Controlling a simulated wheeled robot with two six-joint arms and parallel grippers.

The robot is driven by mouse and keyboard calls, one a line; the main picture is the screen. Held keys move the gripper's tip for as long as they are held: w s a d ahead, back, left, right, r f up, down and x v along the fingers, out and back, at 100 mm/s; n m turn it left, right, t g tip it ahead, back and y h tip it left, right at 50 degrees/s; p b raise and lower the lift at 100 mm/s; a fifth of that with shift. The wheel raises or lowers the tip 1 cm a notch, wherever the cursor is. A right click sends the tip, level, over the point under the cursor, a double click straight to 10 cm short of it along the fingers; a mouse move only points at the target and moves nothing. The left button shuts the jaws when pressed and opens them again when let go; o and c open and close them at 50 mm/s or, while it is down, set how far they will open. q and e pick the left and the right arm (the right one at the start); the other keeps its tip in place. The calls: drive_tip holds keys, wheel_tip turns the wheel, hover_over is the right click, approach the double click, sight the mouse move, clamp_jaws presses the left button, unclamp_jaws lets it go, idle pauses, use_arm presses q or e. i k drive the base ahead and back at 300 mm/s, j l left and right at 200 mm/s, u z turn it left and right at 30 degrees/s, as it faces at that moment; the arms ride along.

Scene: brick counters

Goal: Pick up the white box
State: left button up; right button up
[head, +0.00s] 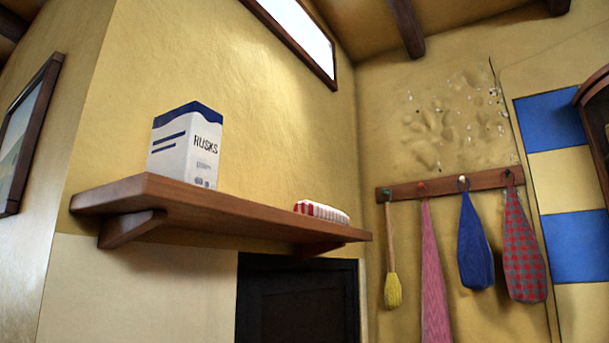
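The white box (186,152) stands upright on the left part of a wooden wall shelf (215,207). It has a blue wavy top, blue stripes on its left face and the word RUSKS on its right face. The shelf is seen from below, so the box's bottom edge is partly hidden by the shelf's front edge. Neither of my grippers shows in the head view.
A red and white cloth-like item (322,211) lies toward the shelf's right end, with free shelf between it and the box. A peg rail (450,184) with hanging cloths is at right.

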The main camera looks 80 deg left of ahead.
sight(185, 140)
drive_tip(key=u, duration=0.9)
drive_tip(key=l+u, duration=0.1)
drive_tip(key=u, duration=0.75)
drive_tip(key=k+u, duration=0.1)
drive_tip(key=u, duration=1.25)
